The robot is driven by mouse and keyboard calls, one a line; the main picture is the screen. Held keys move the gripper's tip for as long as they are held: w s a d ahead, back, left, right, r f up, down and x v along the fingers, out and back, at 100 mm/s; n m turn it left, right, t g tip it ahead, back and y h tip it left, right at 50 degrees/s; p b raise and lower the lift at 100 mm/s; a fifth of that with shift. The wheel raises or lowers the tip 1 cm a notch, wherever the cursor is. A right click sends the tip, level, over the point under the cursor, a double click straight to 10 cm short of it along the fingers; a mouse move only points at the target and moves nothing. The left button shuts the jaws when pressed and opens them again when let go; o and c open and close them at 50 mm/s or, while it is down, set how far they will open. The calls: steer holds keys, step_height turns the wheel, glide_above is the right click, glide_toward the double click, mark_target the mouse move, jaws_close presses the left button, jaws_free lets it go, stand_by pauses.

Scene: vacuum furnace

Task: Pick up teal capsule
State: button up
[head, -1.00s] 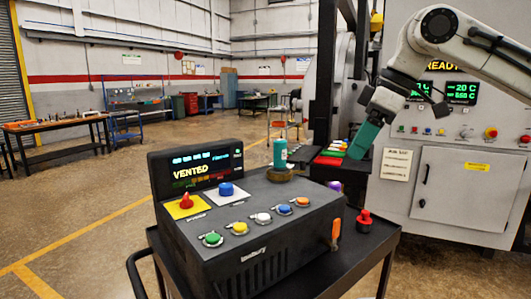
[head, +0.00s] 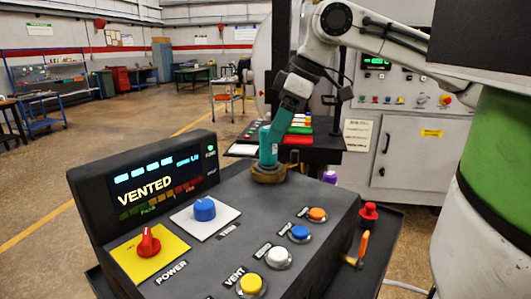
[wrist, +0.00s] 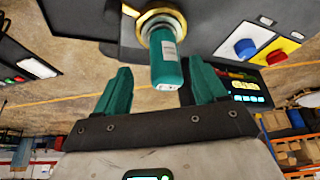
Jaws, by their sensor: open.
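The teal capsule (head: 267,146) stands upright in a brass ring holder (head: 268,173) at the far end of the dark control console. My gripper (head: 279,124) reaches in from the upper right, its teal fingers right beside the capsule's upper part. In the wrist view the teal capsule (wrist: 167,58), with a white label, shows between the spread fingers of my gripper (wrist: 160,68). Gaps show on both sides, so the jaws are open and not closed on it. The brass ring (wrist: 160,22) surrounds its far end.
The control console (head: 225,225) has a raised screen (head: 155,185) reading VENTED, a red knob (head: 149,243), a blue knob (head: 204,209) and several buttons. A red button (head: 369,211) and an orange-handled lever (head: 362,248) stand at its right. A dark table lies behind the capsule.

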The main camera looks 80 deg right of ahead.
mark_target(268, 147)
steer(key=shift+a+x, duration=0.15)
steer(key=shift+x, duration=1.35)
steer(key=shift+a+x, duration=0.15)
steer(key=shift+x, duration=1.35)
steer(key=c, duration=1.2)
steer(key=shift+c, duration=0.3)
steer(key=shift+r, duration=0.15)
